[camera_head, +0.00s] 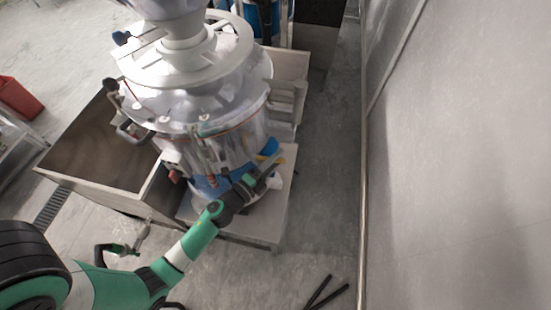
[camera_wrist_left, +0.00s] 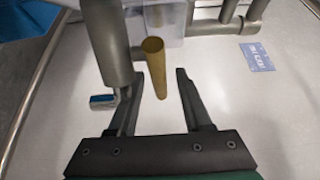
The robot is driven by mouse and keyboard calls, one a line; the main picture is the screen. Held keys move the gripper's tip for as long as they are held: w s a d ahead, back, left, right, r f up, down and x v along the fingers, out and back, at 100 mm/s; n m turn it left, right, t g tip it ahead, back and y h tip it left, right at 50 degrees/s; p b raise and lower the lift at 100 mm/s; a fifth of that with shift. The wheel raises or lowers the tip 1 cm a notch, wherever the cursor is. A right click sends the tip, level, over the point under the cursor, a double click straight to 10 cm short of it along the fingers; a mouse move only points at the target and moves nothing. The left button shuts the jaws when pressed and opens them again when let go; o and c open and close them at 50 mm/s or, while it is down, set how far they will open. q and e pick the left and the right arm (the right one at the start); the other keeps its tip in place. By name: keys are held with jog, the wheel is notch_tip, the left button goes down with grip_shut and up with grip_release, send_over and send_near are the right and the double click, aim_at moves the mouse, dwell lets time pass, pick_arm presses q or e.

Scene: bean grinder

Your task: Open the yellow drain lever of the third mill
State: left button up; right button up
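The mill (camera_head: 200,125) is a large metal vessel with a flanged top, standing on a pale platform. Its yellow drain lever (camera_wrist_left: 155,68) is a straight rod in the left wrist view; only a bit of yellow shows in the head view (camera_head: 280,160). My left gripper (camera_head: 272,170) is at the mill's lower right side. In the left wrist view its two dark fingers are spread, with the lever between them and a gap on both sides. My right gripper (camera_head: 339,281) shows only as two dark fingers, apart and empty, at the bottom edge of the head view.
A grey pipe (camera_wrist_left: 106,45) with a blue-ended fitting stands close to the left finger. A blue label (camera_wrist_left: 257,57) lies on the pale surface to the right. A grey wall (camera_head: 460,160) bounds the right; floor between is clear.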

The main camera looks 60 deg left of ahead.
pick_arm(q)
notch_tip(320, 180, up, 4)
jog(key=p, duration=0.3)
jog(key=shift+f, duration=0.15)
jog(key=shift+o, duration=0.5)
notch_tip(320, 180, up, 6)
jog(key=s+d+p, duration=0.2)
jog(key=d+p, duration=0.1)
jog(key=p, duration=0.2)
jog(key=shift+s, duration=0.35)
jog(key=s+d+r+b, duration=0.1)
jog(key=s, duration=0.1)
jog(key=s+d, duration=0.2)
jog(key=s, duration=0.1)
jog(key=s+d+r+b, duration=0.1)
jog(key=s+d, duration=0.1)
jog(key=shift+s+d+r+b, duration=0.15)
jog(key=shift+s+r+b, duration=0.15)
jog(key=shift+r+b, duration=0.05)
jog(key=shift+c, duration=0.5)
jog(key=shift+s+d+r, duration=0.2)
jog(key=shift+s+r, duration=0.15)
jog(key=shift+c, duration=0.2)
